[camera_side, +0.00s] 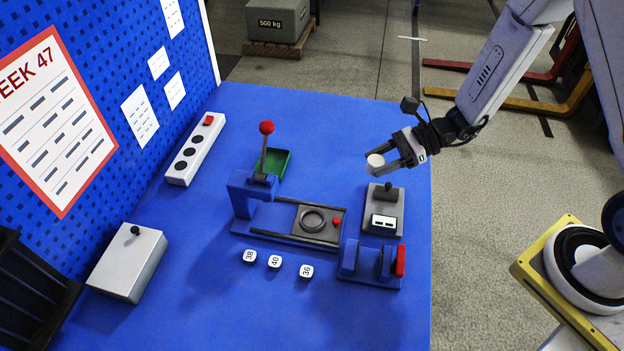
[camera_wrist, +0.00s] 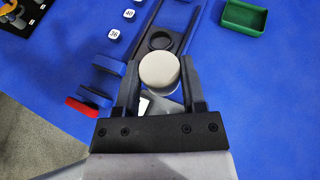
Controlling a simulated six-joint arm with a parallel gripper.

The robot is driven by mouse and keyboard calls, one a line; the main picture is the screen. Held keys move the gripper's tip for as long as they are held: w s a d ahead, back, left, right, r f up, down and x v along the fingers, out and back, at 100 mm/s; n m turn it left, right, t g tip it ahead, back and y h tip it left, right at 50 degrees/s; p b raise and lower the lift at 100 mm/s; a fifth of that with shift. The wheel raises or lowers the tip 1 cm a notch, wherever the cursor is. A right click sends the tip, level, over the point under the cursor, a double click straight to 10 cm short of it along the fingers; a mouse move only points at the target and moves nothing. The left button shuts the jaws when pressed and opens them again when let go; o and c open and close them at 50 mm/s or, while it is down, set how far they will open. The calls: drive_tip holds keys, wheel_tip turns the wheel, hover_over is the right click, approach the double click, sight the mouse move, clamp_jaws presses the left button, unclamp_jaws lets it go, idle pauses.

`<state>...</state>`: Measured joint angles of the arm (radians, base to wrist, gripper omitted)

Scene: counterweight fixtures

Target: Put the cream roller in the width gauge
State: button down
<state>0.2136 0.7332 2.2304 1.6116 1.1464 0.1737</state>
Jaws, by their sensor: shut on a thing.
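The cream roller (camera_side: 375,161) is a short pale cylinder held between the fingertips of my gripper (camera_side: 388,163). In the wrist view the roller (camera_wrist: 159,69) shows its round face between the two dark fingers of my gripper (camera_wrist: 160,82). My gripper is shut on it, in the air above the right part of the blue table. The width gauge seems to be the blue fixture (camera_side: 371,276) with two upright plates and a red end, at the table's front right. In the wrist view this fixture (camera_wrist: 92,93) lies left of my gripper, apart from the roller.
A grey box with a display (camera_side: 383,222) stands below my gripper. Left of it is a lever press (camera_side: 262,228) with a ringed slide. A green tray (camera_side: 286,165), a power strip (camera_side: 195,150), a grey box (camera_side: 127,262) and number cubes (camera_side: 275,261) also stand on the table.

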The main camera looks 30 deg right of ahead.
drive_tip(key=w+d+r+m+t+h, duration=0.6)
drive_tip(key=d+m+t, duration=0.1)
drive_tip(key=d+m, duration=0.1)
drive_tip(key=shift+w+d+r+m+t, duration=0.2)
drive_tip(key=shift+w+d+m+t, duration=0.1)
drive_tip(key=shift+m, duration=0.1)
wheel_tip(320, 180, up, 10)
drive_tip(key=w+m+t+h, duration=0.1)
drive_tip(key=w+m+h, duration=0.1)
drive_tip(key=shift+r+h, duration=0.15)
drive_tip(key=shift+h, duration=0.15)
drive_tip(key=s+a+f+n+g+y, duration=0.2)
drive_tip(key=s+f, duration=0.4)
drive_tip(key=f, duration=0.4)
drive_tip(key=s+a+f+n+g+y, duration=0.2)
drive_tip(key=s+a+f+n+y, duration=0.2)
drive_tip(key=f, duration=0.5)
drive_tip(key=shift+s+f+n+g, duration=0.3)
drive_tip(key=shift+s+f, duration=0.1)
drive_tip(key=shift+s, duration=0.65)
